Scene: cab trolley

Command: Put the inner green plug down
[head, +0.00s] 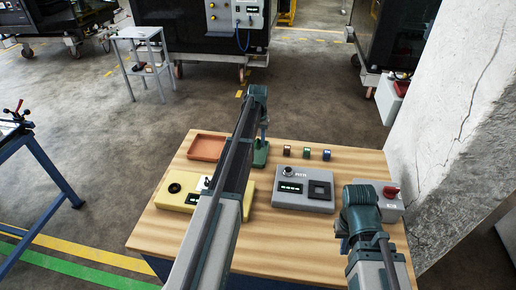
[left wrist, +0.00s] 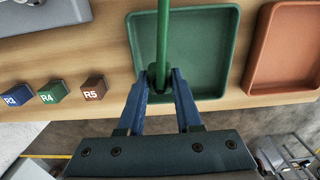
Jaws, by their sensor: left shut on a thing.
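My left gripper (left wrist: 160,82) is shut on the green plug (left wrist: 162,40), a slim green rod running up from the fingertips in the left wrist view. The gripper is over the green tray (left wrist: 222,70); whether the plug touches the tray cannot be told. In the head view my left gripper (head: 262,138) reaches to the far side of the table, and the green tray (head: 260,159) shows partly behind it; the plug is hard to make out there. My right gripper (head: 343,238) is at the near right of the table, its fingers mostly hidden.
A terracotta tray (head: 207,147) lies beside the green one. Small blocks marked R5 (left wrist: 94,88), R4 (left wrist: 53,91) and R3 (left wrist: 17,95) stand on the other side. A yellow box (head: 176,190), a grey box (head: 304,189) and a red-button box (head: 391,205) stand nearer.

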